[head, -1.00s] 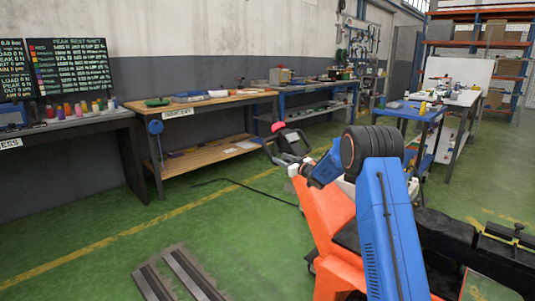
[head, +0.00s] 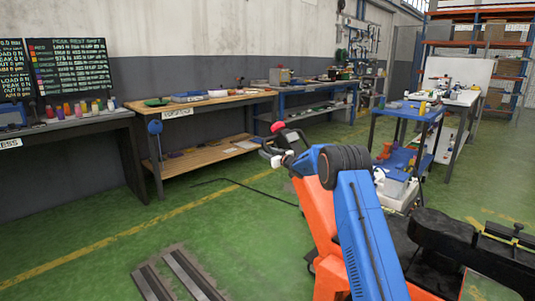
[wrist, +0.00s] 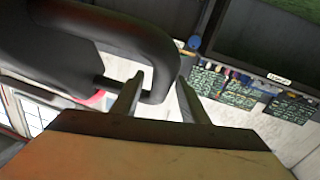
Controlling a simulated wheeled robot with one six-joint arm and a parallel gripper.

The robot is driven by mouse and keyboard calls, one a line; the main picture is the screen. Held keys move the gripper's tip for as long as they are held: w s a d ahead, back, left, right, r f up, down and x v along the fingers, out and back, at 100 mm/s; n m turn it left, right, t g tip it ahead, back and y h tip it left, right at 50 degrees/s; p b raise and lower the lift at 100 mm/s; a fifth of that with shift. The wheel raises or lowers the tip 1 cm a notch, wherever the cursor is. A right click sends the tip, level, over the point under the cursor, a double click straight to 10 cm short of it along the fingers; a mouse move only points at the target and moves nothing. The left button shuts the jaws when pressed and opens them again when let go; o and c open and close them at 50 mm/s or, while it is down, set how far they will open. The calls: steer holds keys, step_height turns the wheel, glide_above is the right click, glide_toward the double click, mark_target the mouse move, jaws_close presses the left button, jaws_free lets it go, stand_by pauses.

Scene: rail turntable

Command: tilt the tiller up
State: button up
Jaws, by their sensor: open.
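The tiller (head: 291,139) has a dark looped handle and a red knob. In the head view it stands out beyond the end of my arm, in front of the workbench. In the wrist view its thick dark loop (wrist: 150,35) fills the upper left and curves down to the fingertips. My gripper (wrist: 160,80) is open, and the end of the loop shows between its two fingers. I cannot tell whether either finger touches it. In the head view my gripper (head: 282,158) is small, just below the tiller and partly hidden by my arm.
A wooden workbench (head: 200,100) stands behind the tiller, and a dark bench (head: 68,122) stands at left. A blue table (head: 405,113) is at right. Rails (head: 180,275) lie on the floor at lower left. Green floor is open at left.

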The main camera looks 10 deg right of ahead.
steer(key=shift+c, duration=0.2)
jaws_close()
steer(key=s+d+r+t+y, duration=0.1)
steer(key=s+d+r+t, duration=0.1)
steer(key=s+d+r, duration=0.4)
steer(key=s+d+r+t+y, duration=0.1)
steer(key=s+d+r+t, duration=0.1)
steer(key=s+d+r, duration=0.4)
steer(key=s, duration=0.5)
steer(key=shift+d+m, duration=0.2)
steer(key=shift+m, duration=0.2)
steer(key=shift+r, duration=0.1)
steer(key=shift+o, duration=0.2)
jaws_free()
steer(key=v, duration=1.7)
